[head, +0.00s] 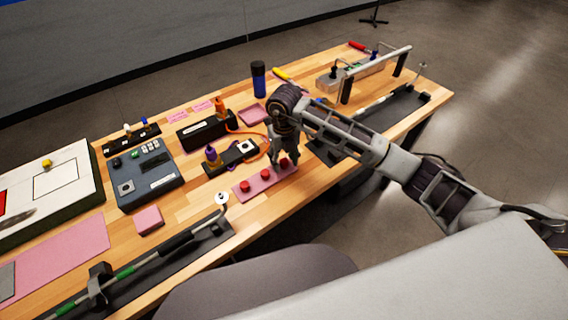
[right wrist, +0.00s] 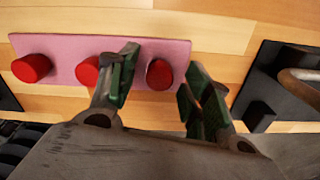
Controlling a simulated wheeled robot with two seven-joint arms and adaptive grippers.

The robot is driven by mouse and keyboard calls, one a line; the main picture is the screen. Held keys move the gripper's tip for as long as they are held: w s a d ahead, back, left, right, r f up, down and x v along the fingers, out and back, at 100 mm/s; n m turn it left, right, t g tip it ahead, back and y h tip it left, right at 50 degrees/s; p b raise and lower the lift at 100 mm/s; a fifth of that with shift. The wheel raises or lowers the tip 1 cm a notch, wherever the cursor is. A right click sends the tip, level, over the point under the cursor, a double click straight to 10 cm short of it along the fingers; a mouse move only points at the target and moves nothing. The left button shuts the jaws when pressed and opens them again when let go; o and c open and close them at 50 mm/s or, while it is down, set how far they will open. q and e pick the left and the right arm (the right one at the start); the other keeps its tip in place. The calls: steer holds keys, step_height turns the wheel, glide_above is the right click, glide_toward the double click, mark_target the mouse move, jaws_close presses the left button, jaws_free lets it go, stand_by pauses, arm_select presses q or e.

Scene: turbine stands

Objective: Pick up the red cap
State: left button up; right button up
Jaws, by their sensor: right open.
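Three red caps stand in a row on a pink strip (head: 258,185), which also shows in the right wrist view (right wrist: 60,48). In the right wrist view they are a left cap (right wrist: 31,68), a middle cap (right wrist: 88,71) and a right cap (right wrist: 159,74). My right gripper (head: 284,162) is pointed down over the strip's right end. Its fingers are apart, with the right cap showing in the gap between them and nothing gripped. Whether a finger touches the cap cannot be told. One finger partly overlaps the middle cap's edge. My left gripper is not in view.
A pink block (head: 149,220) and a rod on a black tray (head: 200,236) lie to the left. Another black tray (head: 405,107) lies to the right.

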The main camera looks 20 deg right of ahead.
mark_target(284, 160)
steer(key=c, duration=0.9)
steer(key=shift+o, duration=0.2)
steer(key=shift+r, duration=0.1)
step_height(284, 160, up, 10)
steer(key=b, duration=0.1)
stand_by(0.4)
steer(key=shift+o, duration=1.2)
jaws_close()
